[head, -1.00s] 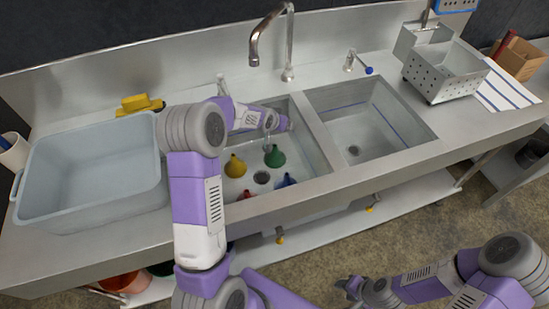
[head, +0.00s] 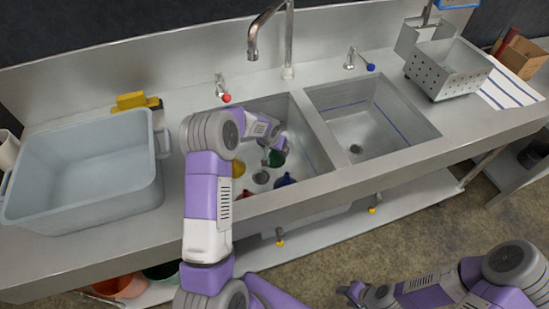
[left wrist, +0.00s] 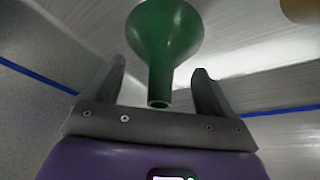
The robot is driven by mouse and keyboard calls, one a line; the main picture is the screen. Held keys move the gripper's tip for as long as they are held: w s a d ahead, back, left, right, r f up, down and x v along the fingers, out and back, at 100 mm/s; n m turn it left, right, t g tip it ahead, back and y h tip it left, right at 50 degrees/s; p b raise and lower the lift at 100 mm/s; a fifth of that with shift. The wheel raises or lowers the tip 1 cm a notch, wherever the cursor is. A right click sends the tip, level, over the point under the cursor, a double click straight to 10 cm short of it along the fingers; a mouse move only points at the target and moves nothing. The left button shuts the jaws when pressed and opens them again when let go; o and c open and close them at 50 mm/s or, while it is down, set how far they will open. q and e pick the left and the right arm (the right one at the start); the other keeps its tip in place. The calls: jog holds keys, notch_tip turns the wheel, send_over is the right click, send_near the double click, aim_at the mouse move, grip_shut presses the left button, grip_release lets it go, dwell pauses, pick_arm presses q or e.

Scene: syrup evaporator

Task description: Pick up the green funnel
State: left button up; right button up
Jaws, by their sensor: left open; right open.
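The green funnel (head: 276,158) is in the left sink basin, partly hidden by my left gripper (head: 276,143) in the head view. In the left wrist view the green funnel (left wrist: 165,35) has its wide cone away from me and its spout pointing toward my palm. The spout lies between the two open fingers of my left gripper (left wrist: 159,75), with gaps visible on both sides. My right gripper (head: 349,292) is in front of the sink, low over the floor, open and away from the funnel.
Yellow (head: 238,168), blue (head: 285,180) and red (head: 245,195) funnels are near the green one, around the drain (head: 262,178). The basin's walls surround them. A grey tub (head: 85,210) stands left; the right basin (head: 365,130) is empty.

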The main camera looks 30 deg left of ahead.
pick_arm(q)
jog(key=c, duration=0.9)
jog(key=shift+c, duration=1)
jog(key=shift+f, duration=0.1)
jog(key=shift+s, duration=0.1)
notch_tip(320, 180, up, 9)
jog(key=p, duration=0.2)
jog(key=shift+f+p, duration=0.1)
jog(key=shift+p, duration=0.3)
grip_shut()
jog(key=shift+r, duration=0.65)
